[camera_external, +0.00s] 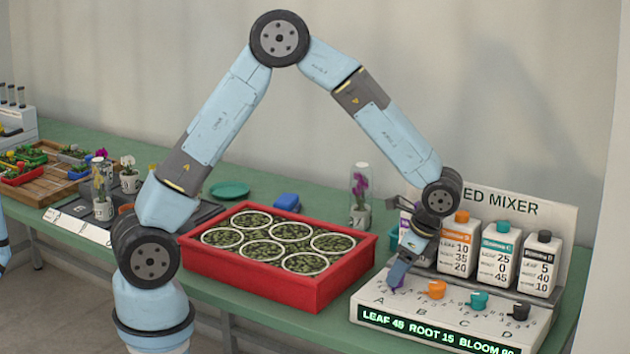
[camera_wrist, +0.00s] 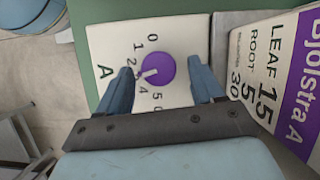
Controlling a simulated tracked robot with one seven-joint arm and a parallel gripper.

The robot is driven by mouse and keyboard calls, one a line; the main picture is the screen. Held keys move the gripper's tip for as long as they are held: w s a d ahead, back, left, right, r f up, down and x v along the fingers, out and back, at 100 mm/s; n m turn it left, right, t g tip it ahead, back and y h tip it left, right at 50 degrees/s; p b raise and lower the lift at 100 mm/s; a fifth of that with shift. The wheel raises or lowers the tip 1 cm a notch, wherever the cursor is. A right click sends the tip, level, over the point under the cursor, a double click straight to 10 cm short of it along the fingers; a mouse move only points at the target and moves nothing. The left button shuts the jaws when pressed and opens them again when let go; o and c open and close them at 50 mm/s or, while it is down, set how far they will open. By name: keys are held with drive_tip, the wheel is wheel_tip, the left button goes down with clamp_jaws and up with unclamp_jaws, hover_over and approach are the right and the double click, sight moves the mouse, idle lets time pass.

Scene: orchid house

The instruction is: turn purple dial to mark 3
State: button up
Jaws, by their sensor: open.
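The purple dial (camera_wrist: 158,70) is a round knob on a white panel marked A, with numbers around its left side. Its white pointer aims left and slightly down, toward the numbers around 2 to 4; the exact mark is hard to read. My gripper (camera_wrist: 160,72) is open, with one finger on each side of the dial and a visible gap on both sides. In the external view my gripper (camera_external: 400,268) points down at the left end of the feed mixer (camera_external: 540,325), and the purple dial (camera_external: 395,283) is mostly hidden by it.
Orange (camera_external: 437,289), teal (camera_external: 479,300) and black (camera_external: 519,311) dials stand to the right. Bottles (camera_external: 500,255) stand behind. The purple-labelled bottle (camera_wrist: 295,85) is close on the right. A red crate (camera_external: 300,288) of potted plants is to the left. The display reads LEAF 45 ROOT 15.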

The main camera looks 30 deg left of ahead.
drive_tip(key=v, duration=1.3)
drive_tip(key=shift+d+r, duration=0.2)
drive_tip(key=shift+r, duration=0.15)
drive_tip(key=shift+w, duration=0.1)
drive_tip(key=a+r+n+t+h, duration=0.1)
drive_tip(key=a+r+n, duration=0.4)
drive_tip(key=a, duration=0.8)
drive_tip(key=a+r+n+t+h, duration=0.1)
drive_tip(key=a+r+n+h, duration=0.15)
drive_tip(key=a+r, duration=0.85)
drive_tip(key=s+a+f+n+t, duration=0.1)
drive_tip(key=s+a+n, duration=0.3)
drive_tip(key=a, duration=0.7)
drive_tip(key=s+a+f+n+t, duration=0.1)
drive_tip(key=s+a+n+t, duration=0.2)
drive_tip(key=s+a, duration=0.6)
drive_tip(key=shift+s+a+f+n+h, duration=0.2)
drive_tip(key=shift+a+n+h, duration=0.25)
drive_tip(key=shift+a+n, duration=0.6)
drive_tip(key=shift+w+d, duration=0.1)
drive_tip(key=shift+d, duration=0.05)
